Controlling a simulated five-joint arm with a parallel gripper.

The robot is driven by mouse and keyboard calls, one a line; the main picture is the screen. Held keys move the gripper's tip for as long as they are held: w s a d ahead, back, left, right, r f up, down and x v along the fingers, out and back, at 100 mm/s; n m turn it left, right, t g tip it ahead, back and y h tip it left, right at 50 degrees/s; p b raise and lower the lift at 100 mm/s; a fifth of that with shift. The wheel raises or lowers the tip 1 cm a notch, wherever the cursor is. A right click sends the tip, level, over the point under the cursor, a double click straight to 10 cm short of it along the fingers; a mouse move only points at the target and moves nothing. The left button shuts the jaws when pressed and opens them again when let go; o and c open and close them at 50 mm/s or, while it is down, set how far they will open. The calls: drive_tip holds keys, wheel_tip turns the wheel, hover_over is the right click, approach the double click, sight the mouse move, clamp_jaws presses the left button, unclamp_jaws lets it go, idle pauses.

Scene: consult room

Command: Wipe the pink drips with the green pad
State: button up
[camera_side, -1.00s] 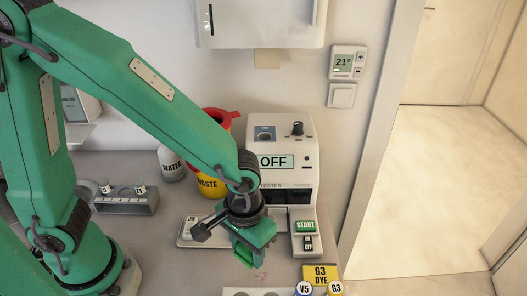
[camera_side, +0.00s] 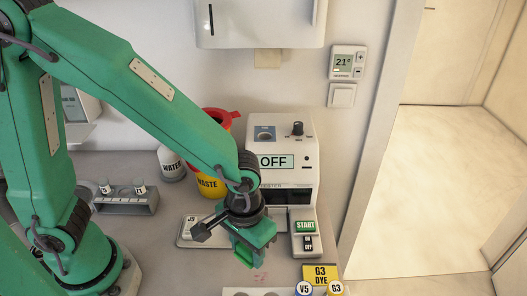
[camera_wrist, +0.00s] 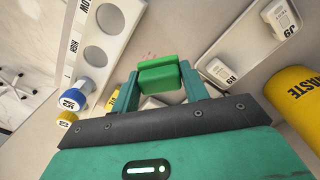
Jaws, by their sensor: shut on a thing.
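Pink drips (camera_side: 260,277) mark the light worktop just in front of my gripper (camera_side: 250,252) in the side view. In the wrist view, faint pink drips (camera_wrist: 149,57) show just beyond the pad. The green pad (camera_wrist: 160,80) is a bright green block clamped between my two fingers, so my gripper is shut on it. A bit of the pad (camera_side: 243,259) shows below the fingers in the side view. I cannot tell whether its underside touches the worktop.
A white tester (camera_side: 282,140) reading OFF stands behind my gripper, with its START button (camera_side: 305,226) to the right. A yellow waste bin (camera_side: 211,186) and water bottle (camera_side: 171,165) stand behind left. Vials V5 (camera_side: 304,288) and G3 (camera_side: 335,288) and a yellow dye sign (camera_side: 321,274) are front right.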

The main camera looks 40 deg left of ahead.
sight(252, 276)
drive_tip(key=shift+f, duration=3)
drive_tip(key=shift+w+d+f, duration=0.2)
drive_tip(key=shift+f, duration=0.6)
drive_tip(key=shift+w+d, duration=1.25)
drive_tip(key=shift+c, duration=0.3)
drive_tip(key=shift+s+a, duration=1.2)
drive_tip(key=shift+s+a+r, duration=0.1)
drive_tip(key=shift+r, duration=0.55)
drive_tip(key=shift+s+a+r, duration=0.1)
drive_tip(key=shift+r, duration=3.35)
drive_tip(key=shift+s, duration=0.15)
